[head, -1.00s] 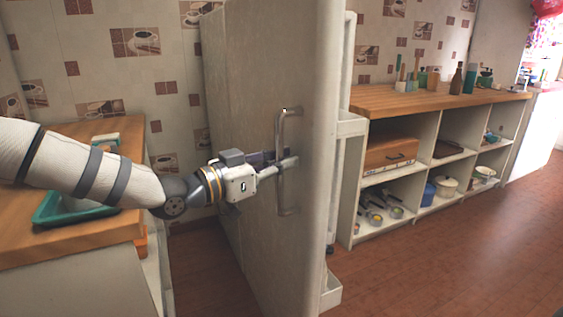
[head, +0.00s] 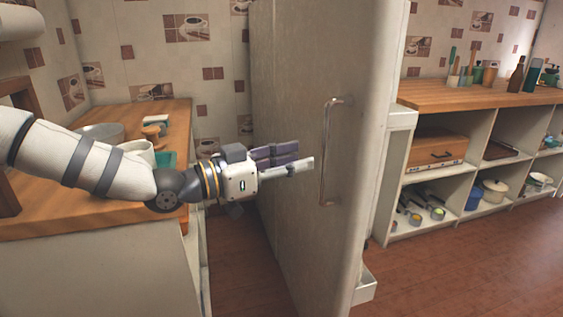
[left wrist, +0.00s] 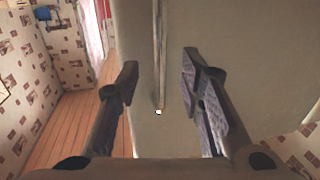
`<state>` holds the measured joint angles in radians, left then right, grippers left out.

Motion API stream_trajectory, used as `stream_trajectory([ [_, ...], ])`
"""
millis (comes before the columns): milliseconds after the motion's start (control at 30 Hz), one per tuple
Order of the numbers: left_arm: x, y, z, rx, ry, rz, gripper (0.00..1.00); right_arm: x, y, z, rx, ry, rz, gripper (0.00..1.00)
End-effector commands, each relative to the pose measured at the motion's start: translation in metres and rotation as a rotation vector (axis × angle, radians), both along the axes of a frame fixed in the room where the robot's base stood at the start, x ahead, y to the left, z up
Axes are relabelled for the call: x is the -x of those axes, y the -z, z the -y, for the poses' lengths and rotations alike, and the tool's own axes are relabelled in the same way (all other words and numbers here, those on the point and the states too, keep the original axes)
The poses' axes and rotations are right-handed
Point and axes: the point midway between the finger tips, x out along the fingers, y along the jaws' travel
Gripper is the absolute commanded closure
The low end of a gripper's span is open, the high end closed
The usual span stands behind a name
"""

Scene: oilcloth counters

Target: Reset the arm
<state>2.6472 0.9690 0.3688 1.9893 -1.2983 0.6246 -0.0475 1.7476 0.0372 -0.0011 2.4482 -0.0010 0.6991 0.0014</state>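My left arm (head: 82,160) reaches in from the left in the head view. My left gripper (head: 303,157) is open and empty, and its fingertips stop a little short of the metal handle (head: 326,150) on a tall pale door (head: 290,60). In the left wrist view my left gripper (left wrist: 160,68) has its two fingers spread wide. The handle (left wrist: 160,50) runs upright beyond them, in line with the gap, and nothing is held. My right gripper is not in view.
The door stands swung open, with door shelves (head: 403,117) on its right side. A wooden counter (head: 60,221) with a pot and bowls lies at left under my arm. A shelf unit (head: 470,180) with bottles on top stands at right. Open floor (head: 470,260) lies before it.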

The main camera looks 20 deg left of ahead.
Motion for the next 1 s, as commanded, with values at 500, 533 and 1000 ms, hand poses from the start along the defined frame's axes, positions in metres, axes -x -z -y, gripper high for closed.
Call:
stream_trajectory([
  [500,0.032,0.001,-0.024,0.002,0.002,-0.001,0.65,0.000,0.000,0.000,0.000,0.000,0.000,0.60],
  [533,0.032,0.001,-0.024,0.002,0.002,-0.001,0.65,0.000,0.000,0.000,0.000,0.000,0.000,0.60],
  [1000,0.090,0.157,0.027,0.011,-0.023,-0.578,0.65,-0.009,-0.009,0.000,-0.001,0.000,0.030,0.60],
])
